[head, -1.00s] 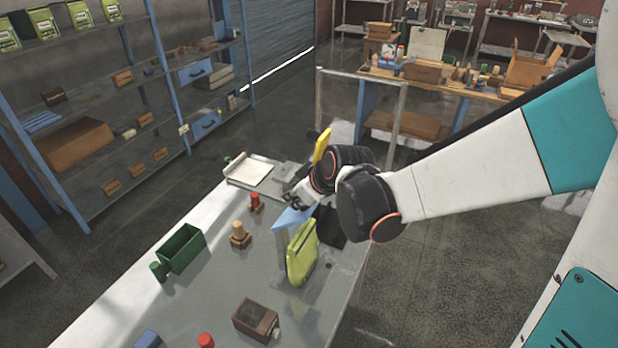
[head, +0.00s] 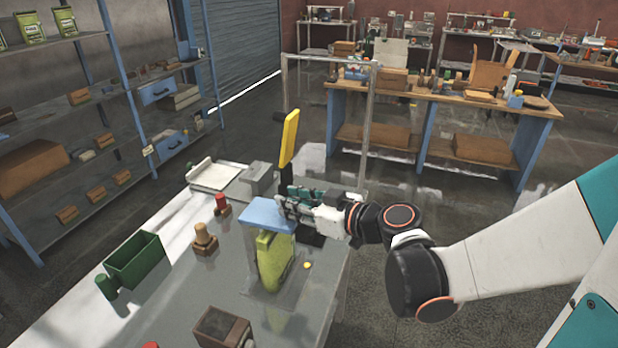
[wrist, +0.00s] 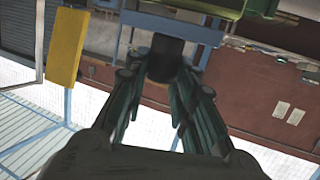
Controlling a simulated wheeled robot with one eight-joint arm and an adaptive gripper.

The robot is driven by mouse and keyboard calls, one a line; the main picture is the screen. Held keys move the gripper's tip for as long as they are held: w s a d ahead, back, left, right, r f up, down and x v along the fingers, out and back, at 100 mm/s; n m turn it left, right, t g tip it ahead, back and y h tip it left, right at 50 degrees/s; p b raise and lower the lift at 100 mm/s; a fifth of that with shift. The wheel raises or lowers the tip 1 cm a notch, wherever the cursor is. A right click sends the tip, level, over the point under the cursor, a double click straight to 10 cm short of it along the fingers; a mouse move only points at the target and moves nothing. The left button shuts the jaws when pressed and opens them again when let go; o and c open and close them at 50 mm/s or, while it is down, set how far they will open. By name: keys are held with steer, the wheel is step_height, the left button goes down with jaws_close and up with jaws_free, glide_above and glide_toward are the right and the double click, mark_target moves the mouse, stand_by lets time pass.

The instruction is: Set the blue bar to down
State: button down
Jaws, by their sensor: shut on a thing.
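The light blue bar (head: 268,215) shows in the head view as a broad, nearly level piece above a green pouch (head: 274,262). My gripper (head: 284,203) is at its right side, reaching in from the right. In the wrist view my gripper (wrist: 174,78) has its fingers closed around a dark cylindrical knob (wrist: 168,52). The knob appears to belong to the blue bar, but the join is not clear. A yellow bar (head: 289,138) stands upright, slightly tilted, just behind the gripper. It also shows at the upper left of the wrist view (wrist: 66,47).
On the grey table stand a green bin (head: 134,262), a wooden peg piece (head: 204,240), a red-topped piece (head: 221,205) and a brown box (head: 222,327). A grey block (head: 259,178) is behind the gripper. A metal frame (head: 367,130) rises beyond the table.

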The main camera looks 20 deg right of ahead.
steer(key=shift+s+d+f+b, duration=0.15)
steer(key=shift+f+b, duration=0.4)
steer(key=shift+b, duration=0.2)
steer(key=shift+t+y, duration=0.3)
steer(key=c, duration=1.3)
jaws_free()
steer(key=shift+r, duration=0.15)
